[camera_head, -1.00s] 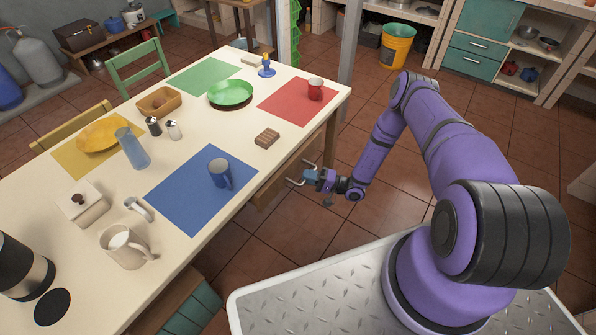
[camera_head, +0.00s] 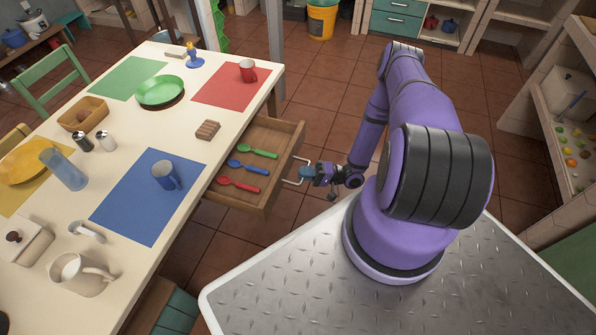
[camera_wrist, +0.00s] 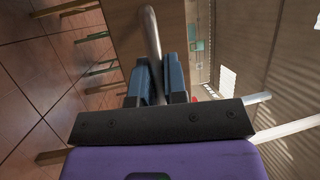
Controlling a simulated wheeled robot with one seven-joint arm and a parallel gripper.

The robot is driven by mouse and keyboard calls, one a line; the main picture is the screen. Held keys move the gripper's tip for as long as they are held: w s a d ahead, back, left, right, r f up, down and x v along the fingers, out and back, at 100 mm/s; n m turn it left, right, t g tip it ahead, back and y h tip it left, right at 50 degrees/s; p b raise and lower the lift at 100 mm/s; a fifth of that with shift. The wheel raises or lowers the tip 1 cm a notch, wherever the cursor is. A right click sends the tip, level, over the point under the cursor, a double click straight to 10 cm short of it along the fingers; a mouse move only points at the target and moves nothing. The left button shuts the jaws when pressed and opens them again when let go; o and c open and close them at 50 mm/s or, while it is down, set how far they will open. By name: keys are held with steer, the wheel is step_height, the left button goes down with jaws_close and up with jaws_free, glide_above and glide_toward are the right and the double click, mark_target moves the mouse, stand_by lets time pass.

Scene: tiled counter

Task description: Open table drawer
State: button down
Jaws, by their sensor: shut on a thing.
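The wooden table drawer (camera_head: 288,159) is pulled out from the side of the white-topped table (camera_head: 222,107). Inside it lie a green spoon (camera_head: 259,152), a blue spoon (camera_head: 247,167) and a red spoon (camera_head: 238,185). My gripper (camera_head: 307,173) is at the drawer front, shut on the metal drawer handle (camera_head: 293,183). In the wrist view, the blue fingers (camera_wrist: 158,82) close around the handle bar (camera_wrist: 151,38), with the wooden drawer front behind it.
Tiled floor (camera_head: 325,100) is open beyond the drawer. My base platform lies close to the drawer's near side.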

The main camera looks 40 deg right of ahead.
stand_by(0.3)
steer(key=c, duration=1.2)
jaws_free()
steer(key=shift+o, duration=0.2)
steer(key=v, duration=1.1)
